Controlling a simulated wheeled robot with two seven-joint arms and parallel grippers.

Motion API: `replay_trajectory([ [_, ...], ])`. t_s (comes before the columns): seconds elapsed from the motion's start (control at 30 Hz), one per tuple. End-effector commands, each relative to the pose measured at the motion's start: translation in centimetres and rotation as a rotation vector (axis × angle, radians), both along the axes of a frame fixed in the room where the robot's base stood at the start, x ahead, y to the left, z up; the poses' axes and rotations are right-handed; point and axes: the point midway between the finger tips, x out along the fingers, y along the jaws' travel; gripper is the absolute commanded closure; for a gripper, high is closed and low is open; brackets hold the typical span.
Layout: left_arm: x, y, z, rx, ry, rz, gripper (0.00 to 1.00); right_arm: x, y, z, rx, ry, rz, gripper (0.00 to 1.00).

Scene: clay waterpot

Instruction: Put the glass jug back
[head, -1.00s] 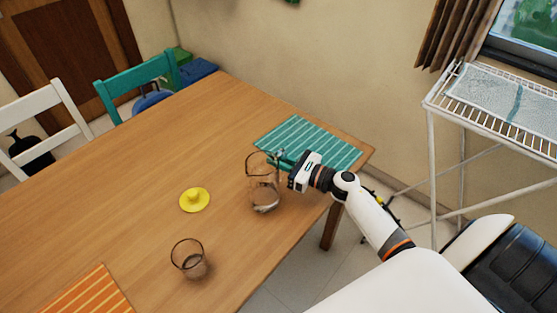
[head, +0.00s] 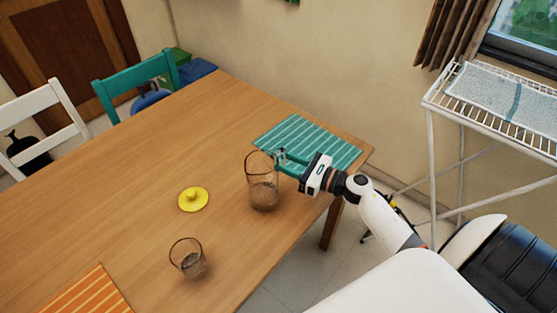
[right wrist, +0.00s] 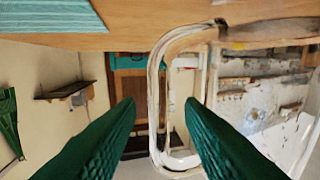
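The glass jug (head: 263,195) stands upright on the wooden table, in front of the teal striped mat. Its handle is on the side towards my right gripper (head: 283,161). In the right wrist view the jug's handle (right wrist: 155,90) is a clear loop, and the jug's glass body fills the right side. My right gripper (right wrist: 160,102) has its two green fingers apart, with part of the handle seen in the gap between them. I cannot tell how deep the handle lies between the fingers. My left gripper is not in view.
A yellow lid (head: 193,199) and a small glass (head: 187,260) stand on the table (head: 130,190) left of the jug. The teal mat (head: 320,150) lies behind it, an orange mat (head: 88,296) at the lower left. A drying rack (head: 432,160) stands at the right.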

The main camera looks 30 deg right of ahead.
Motion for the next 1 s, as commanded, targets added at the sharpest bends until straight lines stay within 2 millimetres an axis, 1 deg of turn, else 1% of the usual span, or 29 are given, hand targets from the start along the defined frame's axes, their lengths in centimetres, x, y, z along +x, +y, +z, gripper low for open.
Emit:
replay_trajectory([
  [0.03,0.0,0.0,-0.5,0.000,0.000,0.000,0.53,-1.1,-0.6,-0.5,-0.003,0.003,0.000,0.65],
  [0.2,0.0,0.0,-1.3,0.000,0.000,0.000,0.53,-4.3,-2.5,-0.4,-0.001,0.003,-0.001,0.65],
  [0.3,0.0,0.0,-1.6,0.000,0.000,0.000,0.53,-5.8,-3.3,-0.3,-0.001,0.003,0.000,0.65],
  [0.4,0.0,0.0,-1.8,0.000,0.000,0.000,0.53,-6.8,-3.9,-0.2,0.000,0.001,-0.001,0.65],
  [0.6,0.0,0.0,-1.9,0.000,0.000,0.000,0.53,-7.5,-4.3,0.0,-0.001,0.000,0.000,0.65],
  [1.0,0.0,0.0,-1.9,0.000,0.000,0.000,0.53,-7.5,-4.3,0.0,0.000,0.000,0.000,0.65],
])
